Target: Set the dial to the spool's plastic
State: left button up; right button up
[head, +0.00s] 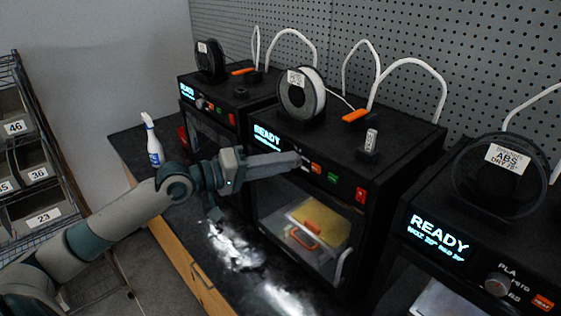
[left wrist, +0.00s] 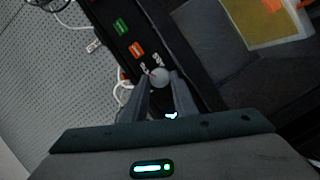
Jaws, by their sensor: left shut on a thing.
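My left gripper (head: 297,160) reaches the front panel of the middle printer (head: 385,165). In the left wrist view its fingers (left wrist: 160,88) are shut on the round grey dial (left wrist: 160,75). The fingers hide most of the dial in the head view, and I cannot tell its setting. Printed names beside it are only partly visible. A spool (head: 314,101) with white filament stands on top of this printer; its white label (head: 297,77) is too small to read surely. The display (head: 267,137) reads READY. My right gripper is not in view.
A right printer (head: 400,250) carries a spool labelled ABS (head: 508,157); its dial (head: 497,284) is free. A left printer (head: 241,103) has a dark spool (head: 211,62). White tubes arch behind. A spray bottle (head: 153,142) stands at the bench's left end.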

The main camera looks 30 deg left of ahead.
pick_arm(q)
jog(key=o, duration=0.8)
jog(key=shift+c, duration=0.2)
jog(key=shift+d, duration=0.1)
